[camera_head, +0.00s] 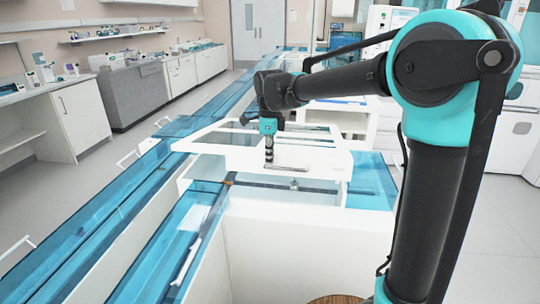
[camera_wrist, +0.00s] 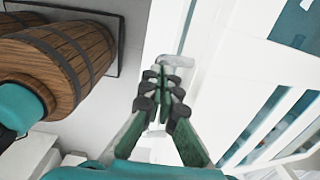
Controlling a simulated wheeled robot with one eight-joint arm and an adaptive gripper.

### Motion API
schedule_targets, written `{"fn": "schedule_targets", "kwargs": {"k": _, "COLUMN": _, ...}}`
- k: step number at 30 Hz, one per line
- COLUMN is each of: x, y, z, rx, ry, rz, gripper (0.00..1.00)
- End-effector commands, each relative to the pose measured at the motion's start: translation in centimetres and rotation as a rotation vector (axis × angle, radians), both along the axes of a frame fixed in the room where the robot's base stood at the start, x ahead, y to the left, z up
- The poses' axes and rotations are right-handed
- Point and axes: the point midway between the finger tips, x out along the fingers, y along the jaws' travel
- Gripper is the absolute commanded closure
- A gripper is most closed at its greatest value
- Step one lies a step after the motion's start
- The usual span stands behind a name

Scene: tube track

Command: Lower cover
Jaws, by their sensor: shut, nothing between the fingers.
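The white-framed cover (camera_head: 325,162) with see-through panels sits over the track in the middle of the head view. It stands a little above the blue track part around it. My gripper (camera_head: 268,165) points down at the front part of this frame, beside a pale grey bar that looks like a handle (camera_head: 293,169). In the wrist view my gripper (camera_wrist: 162,72) has its fingers together and empty. A pale bar (camera_wrist: 178,61) lies just beyond the fingertips; whether they touch it I cannot tell.
Blue see-through track lids (camera_head: 95,220) with white handles run along the left. White counters (camera_head: 85,118) line the left wall. A wooden barrel (camera_wrist: 55,55) is at the left of the wrist view. Open floor (camera_head: 70,185) lies between the counters and track.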

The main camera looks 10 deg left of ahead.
Motion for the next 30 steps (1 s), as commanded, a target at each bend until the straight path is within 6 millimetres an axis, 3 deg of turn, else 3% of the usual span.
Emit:
{"fn": "schedule_targets", "kwargs": {"k": 18, "x": -1.3, "y": 0.1, "z": -12.7, "rx": -0.005, "ry": -0.186, "rz": 0.002, "gripper": 1.0}}
{"fn": "schedule_targets", "kwargs": {"k": 24, "x": -1.5, "y": 0.0, "z": -14.9, "rx": -0.005, "ry": -0.219, "rz": 0.0, "gripper": 1.0}}
{"fn": "schedule_targets", "kwargs": {"k": 30, "x": -1.7, "y": -0.1, "z": -15.3, "rx": -0.005, "ry": -0.223, "rz": 0.0, "gripper": 1.0}}
